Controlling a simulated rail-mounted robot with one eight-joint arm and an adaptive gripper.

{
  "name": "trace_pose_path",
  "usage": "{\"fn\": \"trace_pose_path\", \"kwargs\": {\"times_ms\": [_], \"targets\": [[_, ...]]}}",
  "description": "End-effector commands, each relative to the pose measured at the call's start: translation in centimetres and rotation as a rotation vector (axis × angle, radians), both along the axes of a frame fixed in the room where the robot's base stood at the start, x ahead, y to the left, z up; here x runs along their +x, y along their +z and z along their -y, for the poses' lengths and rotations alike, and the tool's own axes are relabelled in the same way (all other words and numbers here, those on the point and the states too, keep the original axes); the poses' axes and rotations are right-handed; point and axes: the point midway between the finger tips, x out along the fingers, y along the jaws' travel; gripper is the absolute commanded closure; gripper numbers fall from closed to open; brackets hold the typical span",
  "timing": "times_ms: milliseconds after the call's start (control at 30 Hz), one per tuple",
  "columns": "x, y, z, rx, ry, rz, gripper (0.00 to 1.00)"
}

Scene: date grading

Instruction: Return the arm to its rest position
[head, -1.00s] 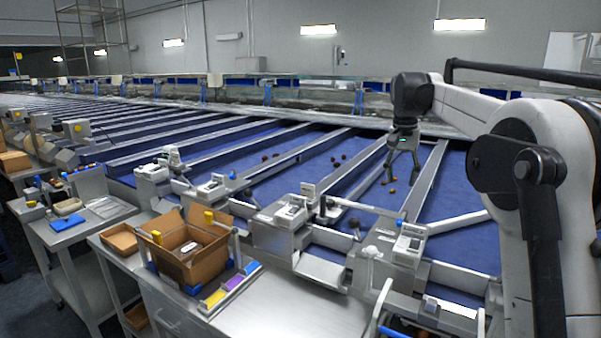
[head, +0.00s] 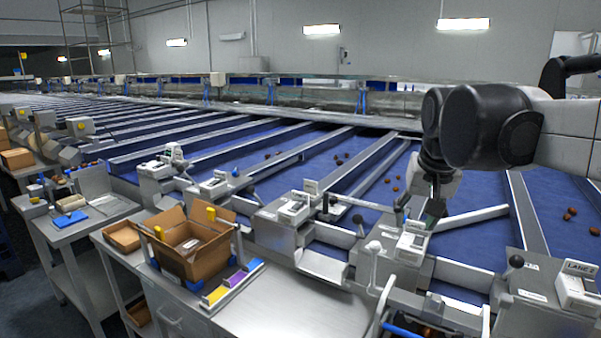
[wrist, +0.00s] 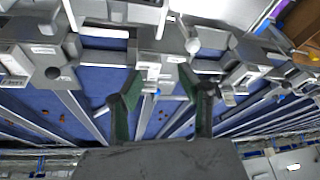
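My arm (head: 490,125) reaches in from the right side of the head view, over the blue grading lanes. My gripper (head: 435,212) hangs from it near the front end of a lane, just above and behind a small white-topped station (head: 411,247). In the wrist view my gripper (wrist: 162,78) has two dark green fingers standing well apart, with nothing between them. Its exact height above the station cannot be told.
Several brown dates (head: 569,213) lie on the blue lanes, between metal dividers (head: 527,215). An open cardboard box (head: 208,262) stands on the steel bench (head: 290,308) at front left. Levers and white-topped stations line the lane fronts. The bench's middle is clear.

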Motion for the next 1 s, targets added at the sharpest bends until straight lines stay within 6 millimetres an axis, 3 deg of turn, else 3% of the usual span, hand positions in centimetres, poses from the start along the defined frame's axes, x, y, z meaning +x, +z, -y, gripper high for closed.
{"fn": "trace_pose_path", "kwargs": {"times_ms": [33, 300, 600, 800, 1000], "targets": [[-1.6, -0.8, -0.3, -0.002, 0.013, 0.013, 0.63], [-9.0, -5.2, -1.5, -0.019, 0.083, 0.098, 0.63], [-16.0, -11.4, -2.4, -0.043, 0.152, 0.186, 0.63], [-18.3, -14.1, -2.7, -0.052, 0.178, 0.22, 0.63], [-18.7, -14.5, -2.8, -0.055, 0.183, 0.227, 0.63]]}}
